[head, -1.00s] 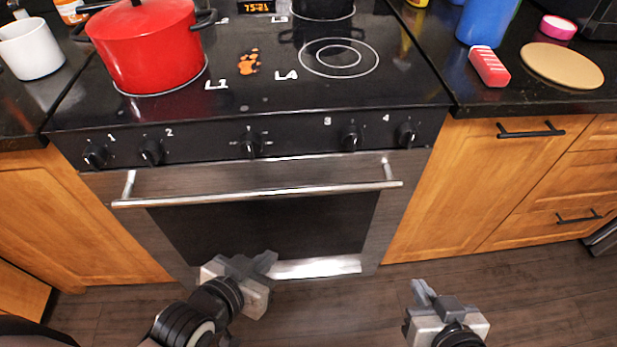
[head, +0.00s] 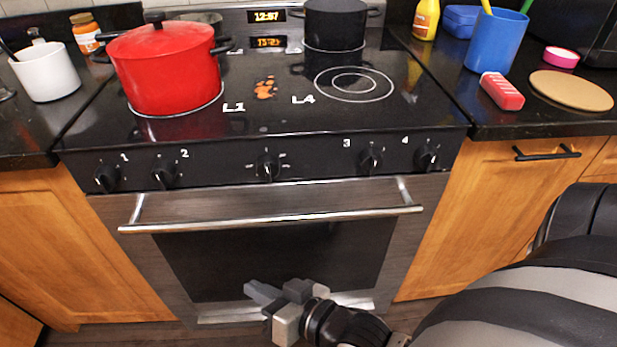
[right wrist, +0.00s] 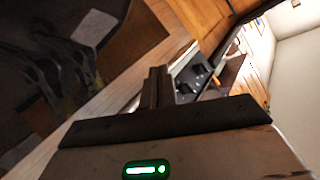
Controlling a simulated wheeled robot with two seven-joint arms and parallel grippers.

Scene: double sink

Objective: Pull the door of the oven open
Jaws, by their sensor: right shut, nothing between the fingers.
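The oven door (head: 270,258) is closed, with a dark glass window in a steel frame. Its long silver bar handle (head: 275,221) runs across the top of the door. My right gripper (head: 262,292) is in front of the lower part of the door, below the handle and apart from it in the picture. Its fingers are shut and empty. In the right wrist view the shut fingers (right wrist: 157,88) point toward the stove's side, with dark knobs beyond. My left gripper is out of the head view.
A red pot (head: 168,70) and a black pot (head: 334,25) stand on the black cooktop. Control knobs (head: 268,167) line the front above the handle. Wooden cabinets flank the oven; the right one has a black handle (head: 546,152).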

